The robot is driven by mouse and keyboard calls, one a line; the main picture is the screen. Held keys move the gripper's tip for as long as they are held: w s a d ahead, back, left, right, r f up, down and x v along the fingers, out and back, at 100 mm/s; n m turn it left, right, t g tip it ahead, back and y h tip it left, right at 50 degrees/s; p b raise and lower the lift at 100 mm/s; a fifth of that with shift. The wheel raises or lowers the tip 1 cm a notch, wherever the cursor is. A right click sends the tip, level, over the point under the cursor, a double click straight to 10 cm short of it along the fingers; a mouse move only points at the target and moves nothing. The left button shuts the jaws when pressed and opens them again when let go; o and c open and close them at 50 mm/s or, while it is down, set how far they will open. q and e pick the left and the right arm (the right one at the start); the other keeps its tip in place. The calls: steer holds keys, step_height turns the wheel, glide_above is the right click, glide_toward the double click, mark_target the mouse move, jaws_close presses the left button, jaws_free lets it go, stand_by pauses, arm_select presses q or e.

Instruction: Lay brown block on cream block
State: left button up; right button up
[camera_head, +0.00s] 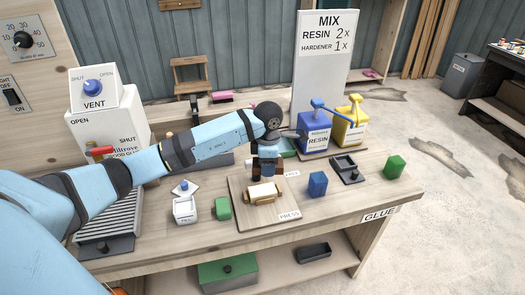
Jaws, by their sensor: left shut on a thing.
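The cream block (262,191) lies on the square wooden press board (243,212) in the middle of the bench, with brown pieces under and beside it. My left gripper (266,166) points down just above and behind the cream block. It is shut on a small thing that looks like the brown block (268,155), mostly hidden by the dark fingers. The held thing appears apart from the cream block. My right gripper does not show.
A blue block (317,184), a black tray (346,169) and a green block (393,167) stand to the right. A green piece (222,208) and white container (185,209) stand left. Blue resin (314,138) and yellow (349,130) dispensers stand behind.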

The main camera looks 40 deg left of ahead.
arm_select(q)
steer(key=shift+s+a+r+n, duration=0.15)
steer(key=shift+a+n, duration=0.6)
steer(key=shift+n, duration=0.45)
steer(key=shift+a, duration=0.15)
steer(key=shift+f+n, duration=0.3)
steer(key=shift+f, duration=0.45)
steer(key=b, duration=0.4)
glide_above(262, 190)
step_height(262, 190, down, 6)
steer(key=shift+r, duration=0.15)
steer(key=shift+f+b, duration=0.5)
steer(key=shift+f, duration=0.6)
steer(key=shift+f+b, duration=0.4)
steer(key=shift+b, duration=0.15)
